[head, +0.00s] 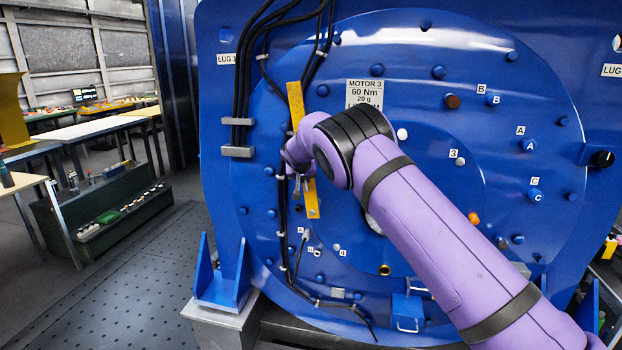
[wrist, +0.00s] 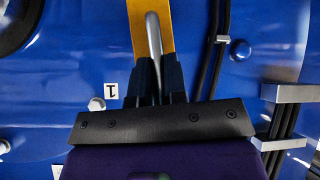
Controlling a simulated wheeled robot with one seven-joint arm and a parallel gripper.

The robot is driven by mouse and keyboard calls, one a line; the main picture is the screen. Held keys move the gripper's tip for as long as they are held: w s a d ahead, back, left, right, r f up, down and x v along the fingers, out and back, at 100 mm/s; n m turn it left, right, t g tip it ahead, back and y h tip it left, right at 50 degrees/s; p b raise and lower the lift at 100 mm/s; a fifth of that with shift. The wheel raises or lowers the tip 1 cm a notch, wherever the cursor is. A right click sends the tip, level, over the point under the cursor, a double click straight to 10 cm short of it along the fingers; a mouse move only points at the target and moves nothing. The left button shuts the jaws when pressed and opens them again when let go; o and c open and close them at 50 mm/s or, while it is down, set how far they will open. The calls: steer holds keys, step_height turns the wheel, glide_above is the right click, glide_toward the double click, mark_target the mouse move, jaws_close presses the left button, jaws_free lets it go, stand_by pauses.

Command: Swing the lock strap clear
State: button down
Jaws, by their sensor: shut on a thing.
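The yellow lock strap (head: 296,104) stands nearly upright on the left part of the blue motor face (head: 440,110), its top leaning slightly left. Its lower end shows below my wrist, and its middle is hidden behind my arm. In the wrist view, the strap (wrist: 135,22) runs up from behind my fingers, with a grey metal handle (wrist: 153,36) in front of it. My gripper (wrist: 158,75) is shut on this handle, with its dark fingers on either side. In the head view, my gripper (head: 298,186) is small and partly hidden at the strap.
Black cables (head: 243,80) run down the motor's left side in grey clips, close to the strap. Blue bolts and labelled studs dot the face. A blue bracket (head: 227,280) juts out at lower left. The floor (head: 120,270) to the left is clear.

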steer(key=shift+w+a, duration=0.1)
steer(key=shift+a, duration=0.3)
steer(key=c, duration=1.4)
jaws_free()
steer(key=shift+f, duration=0.15)
steer(key=shift+c, duration=0.2)
steer(key=shift+h, duration=0.3)
steer(key=v, duration=1)
steer(key=shift+r, duration=0.4)
